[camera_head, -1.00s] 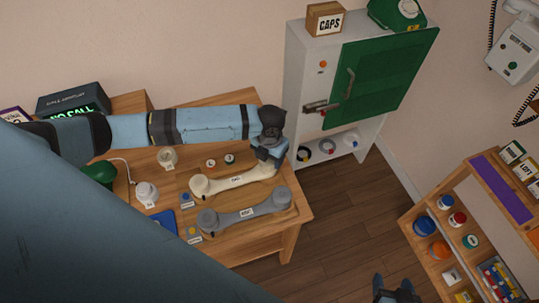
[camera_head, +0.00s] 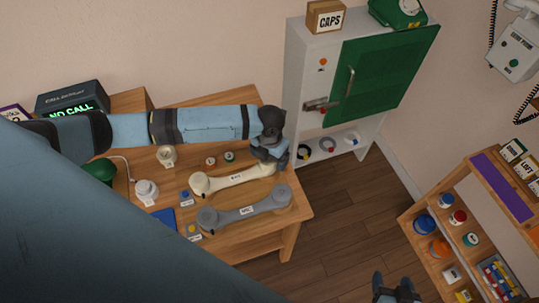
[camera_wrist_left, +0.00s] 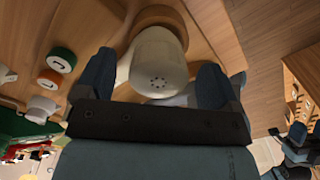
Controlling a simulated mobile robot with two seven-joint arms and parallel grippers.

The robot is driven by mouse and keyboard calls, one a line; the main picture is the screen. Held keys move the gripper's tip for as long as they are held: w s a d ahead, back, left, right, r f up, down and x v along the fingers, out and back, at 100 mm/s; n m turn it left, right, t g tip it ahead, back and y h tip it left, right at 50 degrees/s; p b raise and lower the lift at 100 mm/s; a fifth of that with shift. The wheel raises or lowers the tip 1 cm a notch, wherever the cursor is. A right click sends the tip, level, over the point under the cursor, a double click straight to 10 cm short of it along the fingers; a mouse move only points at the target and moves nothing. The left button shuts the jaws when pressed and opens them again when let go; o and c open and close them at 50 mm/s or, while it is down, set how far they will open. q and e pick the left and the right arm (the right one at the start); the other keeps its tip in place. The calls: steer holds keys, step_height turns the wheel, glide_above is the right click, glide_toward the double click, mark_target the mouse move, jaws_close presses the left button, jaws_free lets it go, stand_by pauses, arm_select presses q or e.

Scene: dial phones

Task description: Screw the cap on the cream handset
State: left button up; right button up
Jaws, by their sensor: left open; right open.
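The cream handset (camera_head: 235,179) lies on the wooden table, with a grey handset (camera_head: 245,210) in front of it. My left gripper (camera_head: 270,153) is at the cream handset's right end. In the left wrist view, a cream rounded end with small holes (camera_wrist_left: 157,72) sits between the fingers of my open left gripper (camera_wrist_left: 155,88); I cannot tell whether it is a separate cap. Two small round pieces, one reddish (camera_head: 210,161) and one green (camera_head: 229,156), stand behind the cream handset. My right gripper (camera_head: 396,290) is open and empty over the floor at the bottom.
A cream cup-like part (camera_head: 166,155) and a white round part (camera_head: 146,191) are at the table's left. A white cabinet with a green door (camera_head: 375,80) carries a CAPS box (camera_head: 326,18). A wooden shelf (camera_head: 455,225) stands at right. Floor between is clear.

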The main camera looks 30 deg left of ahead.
arm_select(q)
steer(key=shift+r, duration=0.1)
step_height(320, 180, up, 14)
steer(key=shift+b, duration=0.4)
steer(key=shift+f, duration=0.2)
steer(key=shift+c, duration=0.5)
